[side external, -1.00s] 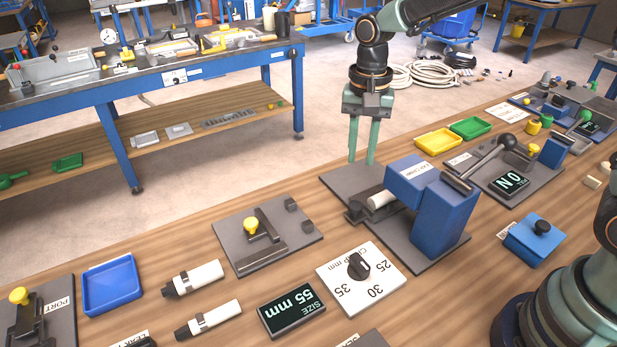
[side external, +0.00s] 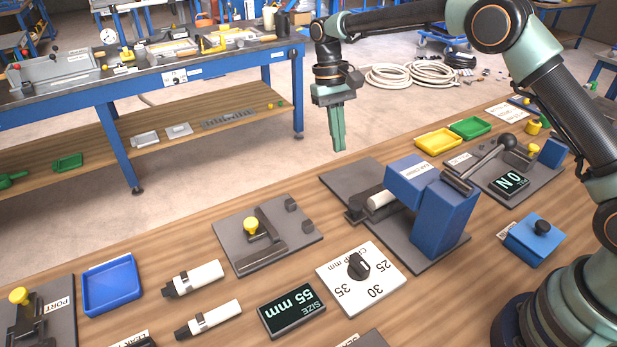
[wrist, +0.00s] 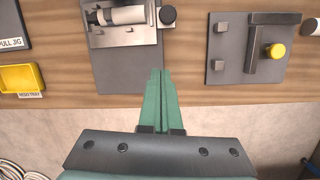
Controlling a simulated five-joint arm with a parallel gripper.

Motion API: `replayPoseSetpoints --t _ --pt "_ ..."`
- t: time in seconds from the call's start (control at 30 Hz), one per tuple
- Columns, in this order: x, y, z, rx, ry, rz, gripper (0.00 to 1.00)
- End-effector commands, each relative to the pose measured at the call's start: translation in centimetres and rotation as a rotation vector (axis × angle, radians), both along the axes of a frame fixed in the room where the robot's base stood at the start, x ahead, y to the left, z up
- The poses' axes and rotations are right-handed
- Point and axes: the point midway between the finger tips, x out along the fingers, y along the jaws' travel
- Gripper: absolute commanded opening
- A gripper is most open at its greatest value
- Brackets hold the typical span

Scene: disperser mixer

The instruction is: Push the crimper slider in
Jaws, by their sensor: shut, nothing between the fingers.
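The crimper is a blue housing (side external: 445,213) on a grey base plate (side external: 347,178). A grey metal slider (side external: 362,207) extends from its left side, with a white cylinder (side external: 380,199) lying on it and partly under the blue head. In the wrist view the fingertips (wrist: 161,72) appear close to the plate, apart from the slider.
A grey jig with a yellow knob (side external: 251,224) stands left of the crimper. A dial plate (side external: 334,281) and a size display (side external: 291,311) lie in front. Yellow (side external: 437,142) and green (side external: 470,128) trays sit behind. Bare wood separates the jig and crimper plates.

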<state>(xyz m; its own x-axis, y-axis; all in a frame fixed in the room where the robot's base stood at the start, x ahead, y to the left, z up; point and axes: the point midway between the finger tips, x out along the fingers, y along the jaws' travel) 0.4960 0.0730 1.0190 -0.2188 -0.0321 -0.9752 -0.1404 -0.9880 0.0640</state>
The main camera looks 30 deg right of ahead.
Motion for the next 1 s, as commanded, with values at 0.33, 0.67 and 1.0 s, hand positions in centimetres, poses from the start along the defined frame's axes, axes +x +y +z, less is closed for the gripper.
replayPoseSetpoints --t 0.33,0.67,1.0 --pt "-1.7 0.3 -6.7 -0.003 0.002 0.000 0.00" --pt "-4.3 0.7 -8.4 -0.006 -0.005 0.000 0.00" --pt "-5.8 0.9 -8.7 -0.008 -0.006 0.000 0.00"
